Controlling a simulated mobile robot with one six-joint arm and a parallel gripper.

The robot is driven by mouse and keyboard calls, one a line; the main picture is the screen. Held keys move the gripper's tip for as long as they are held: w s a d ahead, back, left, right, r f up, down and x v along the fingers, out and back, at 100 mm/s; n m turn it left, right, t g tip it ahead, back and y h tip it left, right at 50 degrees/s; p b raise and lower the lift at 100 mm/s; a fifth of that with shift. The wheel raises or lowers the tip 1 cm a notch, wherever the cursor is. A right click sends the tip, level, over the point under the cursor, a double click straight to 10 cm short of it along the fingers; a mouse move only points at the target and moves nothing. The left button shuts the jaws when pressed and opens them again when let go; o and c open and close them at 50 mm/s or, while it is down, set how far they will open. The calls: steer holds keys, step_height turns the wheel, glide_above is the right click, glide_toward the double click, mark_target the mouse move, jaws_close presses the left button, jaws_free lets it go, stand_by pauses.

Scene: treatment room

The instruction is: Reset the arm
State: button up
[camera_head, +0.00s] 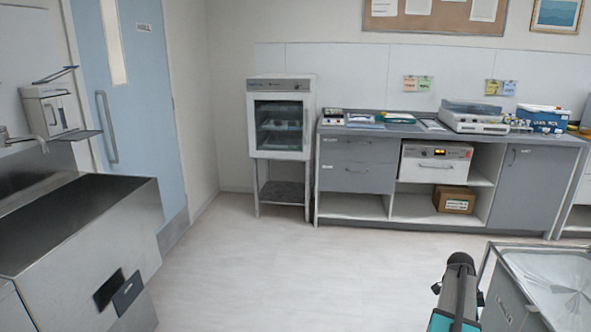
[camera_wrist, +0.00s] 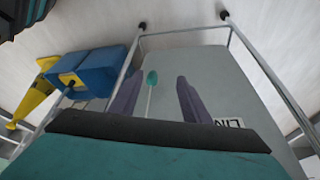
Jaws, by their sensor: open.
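My gripper (camera_wrist: 157,98) shows in the wrist view as two purple-grey fingers spread apart. A thin pale stick with a teal rounded tip (camera_wrist: 152,78) shows in the gap between them; I cannot tell what it is or how far off it lies, and clear space shows on both sides of it. Behind the fingers is a grey panel (camera_wrist: 185,55) in a metal frame, with part of a label reading "LIN". In the head view, a black and teal part of my arm (camera_head: 457,292) rises at the bottom right; the gripper is not visible there.
A metal-framed cart (camera_head: 510,295) with a pale bag stands close right of my arm. A counter (camera_head: 350,165) and a white cabinet (camera_head: 281,120) line the back wall. A steel sink unit (camera_head: 90,260) is left. The middle floor is clear. A blue bucket-like thing (camera_wrist: 95,68) shows in the wrist view.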

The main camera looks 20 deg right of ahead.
steer(key=w+a+f+n+p, duration=0.25)
steer(key=w+a+f, duration=0.2)
steer(key=a, duration=0.75)
steer(key=w+a+f+n+p, duration=0.1)
steer(key=w+a+f+n, duration=0.4)
steer(key=a, duration=0.6)
steer(key=w+a+f+n+p, duration=0.1)
steer(key=w+a+f, duration=0.4)
steer(key=a, duration=0.7)
steer(key=s+a+f+n+g+y+p, duration=0.1)
steer(key=s+a+f+n, duration=0.3)
steer(key=s+a+n, duration=0.5)
steer(key=s+a+f+n+y+p, duration=0.1)
steer(key=s+a+f+n, duration=0.3)
steer(key=s+a+n, duration=0.6)
steer(key=shift+s+a+g+y+p, duration=0.15)
steer(key=shift+a+g+y+p, duration=0.4)
steer(key=shift+a, duration=3.7)
steer(key=shift+n+h, duration=0.25)
